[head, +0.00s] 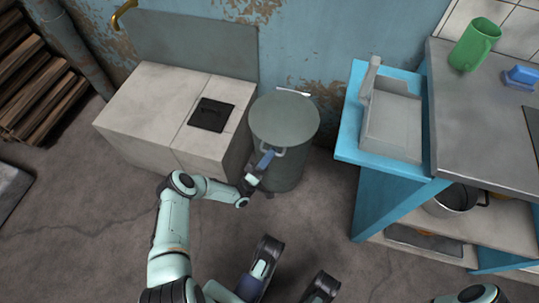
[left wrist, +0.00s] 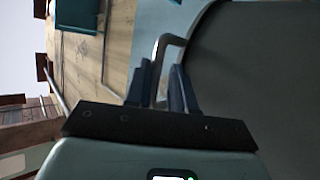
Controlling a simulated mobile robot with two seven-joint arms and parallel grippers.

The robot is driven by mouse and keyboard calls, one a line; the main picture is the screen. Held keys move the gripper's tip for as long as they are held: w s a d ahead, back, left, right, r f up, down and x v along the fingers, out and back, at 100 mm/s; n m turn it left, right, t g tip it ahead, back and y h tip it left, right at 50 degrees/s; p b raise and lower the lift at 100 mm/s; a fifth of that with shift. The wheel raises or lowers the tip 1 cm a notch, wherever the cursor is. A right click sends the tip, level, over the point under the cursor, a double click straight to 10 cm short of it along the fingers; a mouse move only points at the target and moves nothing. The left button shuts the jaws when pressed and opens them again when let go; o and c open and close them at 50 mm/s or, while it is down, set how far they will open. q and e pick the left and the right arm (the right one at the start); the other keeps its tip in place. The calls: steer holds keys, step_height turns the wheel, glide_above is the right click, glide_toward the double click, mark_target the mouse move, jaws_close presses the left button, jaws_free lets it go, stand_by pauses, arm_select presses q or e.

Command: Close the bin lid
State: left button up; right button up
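The round grey-green bin (head: 283,180) stands on the floor in the middle of the head view. Its lid (head: 284,115) lies over the top and looks flat or nearly so; I cannot tell whether a small gap is left at the rim. The lid handle (head: 279,150) is a thin bent bar at the front edge. My left gripper (head: 265,160) is at this handle. In the left wrist view, the handle (left wrist: 172,41) passes between the close-set dark fingers of the gripper (left wrist: 163,82), beside the dark lid (left wrist: 260,70).
A tiled white block (head: 150,105) with a black hatch (head: 211,114) stands left of the bin. A blue counter unit (head: 350,125) with a sink stands to the right, holding a green jug (head: 475,44). Stacked wood (head: 40,90) is at the far left. The floor in front is clear.

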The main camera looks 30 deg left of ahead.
arm_select(q)
steer(key=v, duration=1.3)
arm_select(e)
steer(key=shift+w+r, duration=0.15)
steer(key=shift+w, duration=0.35)
arm_select(q)
steer(key=shift+s+f, duration=0.1)
steer(key=shift+f, duration=0.05)
